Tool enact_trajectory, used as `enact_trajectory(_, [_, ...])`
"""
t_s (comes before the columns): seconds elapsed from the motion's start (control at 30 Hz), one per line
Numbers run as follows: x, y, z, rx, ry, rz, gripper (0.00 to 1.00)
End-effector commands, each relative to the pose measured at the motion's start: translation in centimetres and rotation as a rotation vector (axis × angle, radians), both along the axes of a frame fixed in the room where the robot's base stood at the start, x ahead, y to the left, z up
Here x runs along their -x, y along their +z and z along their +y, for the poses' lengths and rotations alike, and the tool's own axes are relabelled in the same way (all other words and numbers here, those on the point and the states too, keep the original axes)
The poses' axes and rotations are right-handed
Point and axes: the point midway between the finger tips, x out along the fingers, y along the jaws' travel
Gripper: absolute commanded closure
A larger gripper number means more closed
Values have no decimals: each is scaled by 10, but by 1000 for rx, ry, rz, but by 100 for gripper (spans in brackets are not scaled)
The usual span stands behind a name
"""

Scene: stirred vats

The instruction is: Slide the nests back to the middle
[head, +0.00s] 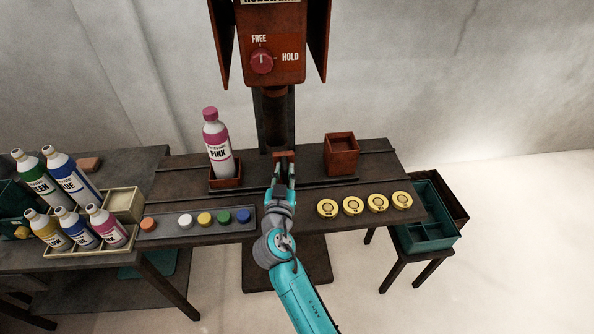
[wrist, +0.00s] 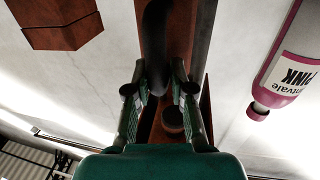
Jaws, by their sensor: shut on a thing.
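The left nest (head: 226,183) is a low rust-brown square holder, with the pink bottle (head: 213,145) standing in it, left of the column. The right nest (head: 342,160) is an empty, taller rust-brown box on the same rail, right of the column. The bottle (wrist: 288,72) and the right nest (wrist: 62,20) also show upside down in the wrist view. My gripper (head: 284,163) is at the rail's middle between the nests, touching neither. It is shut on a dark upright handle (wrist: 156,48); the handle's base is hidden.
Above hangs a rust-brown machine head with a FREE/HOLD dial (head: 262,61), its pointer near FREE. Coloured pots (head: 203,219) lie front left, yellow discs (head: 365,204) front right. Bottles in a cream rack (head: 117,250) stand left; a teal crate (head: 428,240) stands right.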

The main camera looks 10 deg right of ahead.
Motion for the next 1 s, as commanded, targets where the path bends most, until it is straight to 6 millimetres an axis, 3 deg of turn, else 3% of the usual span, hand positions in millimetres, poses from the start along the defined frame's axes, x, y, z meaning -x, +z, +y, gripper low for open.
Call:
enact_trajectory(0.6, [0,1,9,-2,-3,-2,100])
enact_trajectory(0.63, [0,1,9,-2,-3,-2,70])
enact_trajectory(0.7, [0,1,9,-1,-2,-2,57])
enact_trajectory(1.0, [1,0,10,0,-1,0,57])
